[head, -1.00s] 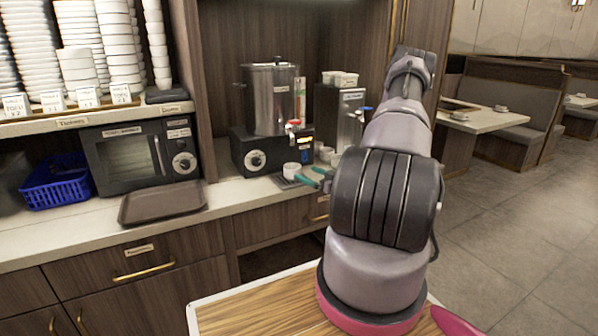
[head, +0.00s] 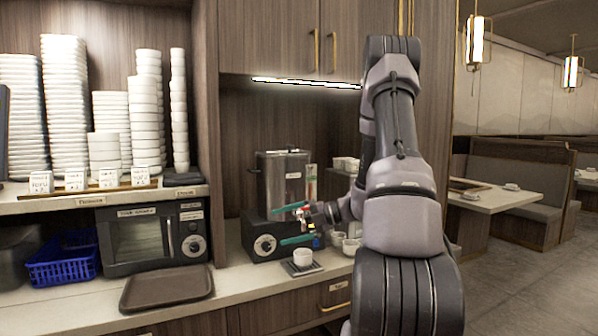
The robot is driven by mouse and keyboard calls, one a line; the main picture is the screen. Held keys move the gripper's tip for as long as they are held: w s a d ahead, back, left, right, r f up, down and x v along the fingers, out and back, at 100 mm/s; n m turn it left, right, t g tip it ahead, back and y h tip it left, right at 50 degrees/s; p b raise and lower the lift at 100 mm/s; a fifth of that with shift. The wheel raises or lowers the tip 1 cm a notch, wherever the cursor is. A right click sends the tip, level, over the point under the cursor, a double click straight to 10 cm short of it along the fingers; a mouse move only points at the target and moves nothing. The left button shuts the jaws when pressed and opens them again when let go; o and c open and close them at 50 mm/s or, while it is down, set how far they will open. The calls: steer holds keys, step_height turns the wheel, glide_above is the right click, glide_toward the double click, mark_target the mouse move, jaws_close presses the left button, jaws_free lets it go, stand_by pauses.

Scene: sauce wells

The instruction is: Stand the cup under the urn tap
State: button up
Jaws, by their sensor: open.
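The steel urn (head: 281,180) stands on a black base unit (head: 262,240) with a dial, in the counter alcove. A white cup (head: 303,256) stands upright on a small dark drip tray (head: 301,268) in front of the base. My gripper (head: 287,224) is open, its two green fingers spread one above the other in front of the urn, above the cup and apart from it. Nothing shows between the fingers. The urn tap is largely hidden by my gripper; a bit of red shows there.
More white cups (head: 349,245) stand right of the tray, partly behind my arm. A brown tray (head: 166,287) lies at the counter's front, below a microwave (head: 153,236). A blue basket (head: 63,260) and tall stacks of white dishes (head: 66,110) are at left.

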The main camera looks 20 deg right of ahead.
steer(key=s+a+r+n+g+h, duration=0.2)
steer(key=s+a+r+n+h, duration=0.25)
steer(key=n, duration=0.55)
steer(key=s+a+r+n+g+h, duration=0.1)
steer(key=s+a+r+n+g, duration=0.15)
steer(key=s+r+n, duration=0.6)
steer(key=s+r+n+t+h, duration=0.2)
steer(key=s+r+n+h, duration=0.1)
steer(key=n, duration=0.7)
steer(key=s+d+r+n+t+h, duration=0.1)
steer(key=s+r+n+t+h, duration=0.2)
steer(key=n, duration=0.7)
steer(key=s+r, duration=0.1)
steer(key=s, duration=0.1)
steer(key=shift+s+d, duration=0.2)
steer(key=shift+s, duration=0.2)
